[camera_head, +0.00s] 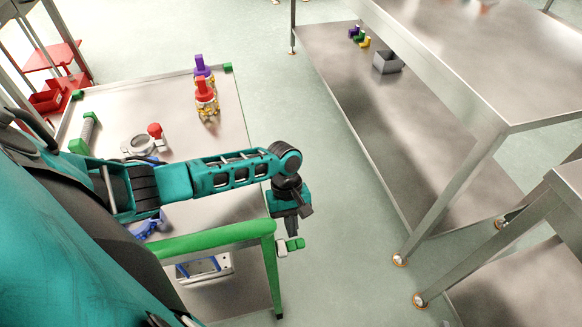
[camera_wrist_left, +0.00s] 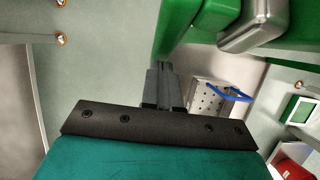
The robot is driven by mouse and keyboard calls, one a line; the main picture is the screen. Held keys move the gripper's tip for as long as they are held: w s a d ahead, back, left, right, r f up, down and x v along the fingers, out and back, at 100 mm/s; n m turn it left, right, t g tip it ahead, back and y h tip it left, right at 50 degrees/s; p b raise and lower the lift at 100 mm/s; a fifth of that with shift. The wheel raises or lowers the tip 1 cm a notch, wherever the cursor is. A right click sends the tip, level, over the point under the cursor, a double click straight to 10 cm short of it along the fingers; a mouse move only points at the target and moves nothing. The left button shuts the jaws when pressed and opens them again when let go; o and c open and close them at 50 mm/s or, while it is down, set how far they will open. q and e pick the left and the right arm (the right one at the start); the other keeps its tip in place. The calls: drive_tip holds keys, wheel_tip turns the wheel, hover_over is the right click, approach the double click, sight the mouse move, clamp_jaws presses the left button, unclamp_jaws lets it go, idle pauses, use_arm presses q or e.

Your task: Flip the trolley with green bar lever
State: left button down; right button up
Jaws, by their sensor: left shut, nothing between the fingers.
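The trolley (camera_head: 222,100) is a metal table with green corners, at the left of the head view. Its green bar (camera_head: 205,238) runs along the near side. A small lever (camera_head: 295,244) with a green end and a grey part sticks out at the bar's right corner. In the wrist view the green bar and a grey metal piece (camera_wrist_left: 258,22) fill the top. My left gripper (camera_head: 292,232) is shut and empty, pointing down right by the lever; I cannot tell if they touch. Its closed fingers (camera_wrist_left: 164,70) show in the wrist view beside the green part. My right gripper is out of view.
On the trolley top stand a red and yellow item (camera_head: 205,100), a purple one (camera_head: 201,68) and a grey ring-shaped part (camera_head: 143,145). A steel table with a lower shelf (camera_head: 355,100) stands to the right. Clear floor (camera_head: 340,200) lies between.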

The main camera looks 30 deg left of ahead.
use_arm(q)
drive_tip(key=shift+s+d+f+g+h, duration=0.2)
drive_tip(key=shift+d+f+g+h, duration=0.1)
drive_tip(key=shift+f+g+h, duration=0.2)
drive_tip(key=shift+s+d+f+p, duration=0.15)
drive_tip(key=shift+s+d+p, duration=0.1)
drive_tip(key=shift+p, duration=0.25)
drive_tip(key=shift+f, duration=0.15)
drive_tip(key=p+v, duration=0.2)
drive_tip(key=v, duration=1.1)
